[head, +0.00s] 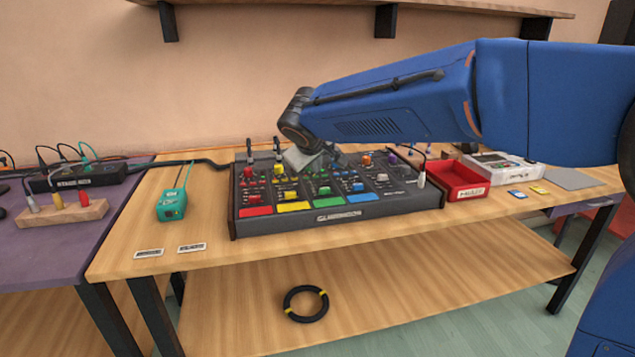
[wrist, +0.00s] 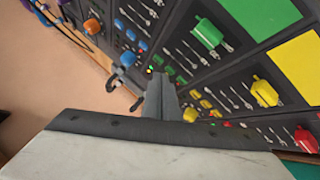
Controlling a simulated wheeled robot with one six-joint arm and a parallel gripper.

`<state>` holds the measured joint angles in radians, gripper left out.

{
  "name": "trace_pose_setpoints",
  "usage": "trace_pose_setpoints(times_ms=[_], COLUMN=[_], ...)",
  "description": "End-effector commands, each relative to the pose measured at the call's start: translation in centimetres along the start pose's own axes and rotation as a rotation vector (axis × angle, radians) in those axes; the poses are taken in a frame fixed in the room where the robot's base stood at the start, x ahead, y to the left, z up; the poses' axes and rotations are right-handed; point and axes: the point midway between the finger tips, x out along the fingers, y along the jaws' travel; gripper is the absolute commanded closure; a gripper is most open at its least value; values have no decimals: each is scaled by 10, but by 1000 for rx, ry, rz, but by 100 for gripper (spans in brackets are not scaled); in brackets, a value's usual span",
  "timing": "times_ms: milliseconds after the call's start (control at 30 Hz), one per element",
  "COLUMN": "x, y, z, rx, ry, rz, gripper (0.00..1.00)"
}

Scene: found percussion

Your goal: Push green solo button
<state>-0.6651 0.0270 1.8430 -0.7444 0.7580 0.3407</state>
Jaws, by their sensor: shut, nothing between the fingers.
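The dark mixer console (head: 350,213) stands on the wooden table, with coloured channels. Its green channel has a large green pad (head: 333,204), also in the wrist view (wrist: 258,15), and a green fader knob (wrist: 208,32). Small green buttons (wrist: 170,71) show right beside my fingertips in the wrist view; which one is the solo button I cannot read. My gripper (wrist: 157,85) is shut and empty, over the rear middle of the console. In the head view my gripper (head: 318,158) hides part of the console's back. I cannot tell whether the fingertips touch a button.
Cables and plugs (head: 277,145) rise from the console's back edge. Yellow buttons (wrist: 208,104) and a yellow fader knob (wrist: 264,92) lie close to the fingers. A red tray (head: 462,181) stands to the right, a teal device (head: 172,204) to the left. The table front is mostly clear.

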Motion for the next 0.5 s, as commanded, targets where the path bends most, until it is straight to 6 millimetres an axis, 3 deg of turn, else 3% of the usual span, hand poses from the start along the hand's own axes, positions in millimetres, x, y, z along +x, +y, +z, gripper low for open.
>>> trace_pose_setpoints(times_ms=[500], x=[-7], y=[5], z=[-5], rx=[1], ry=[2], rz=[0], gripper=[100])
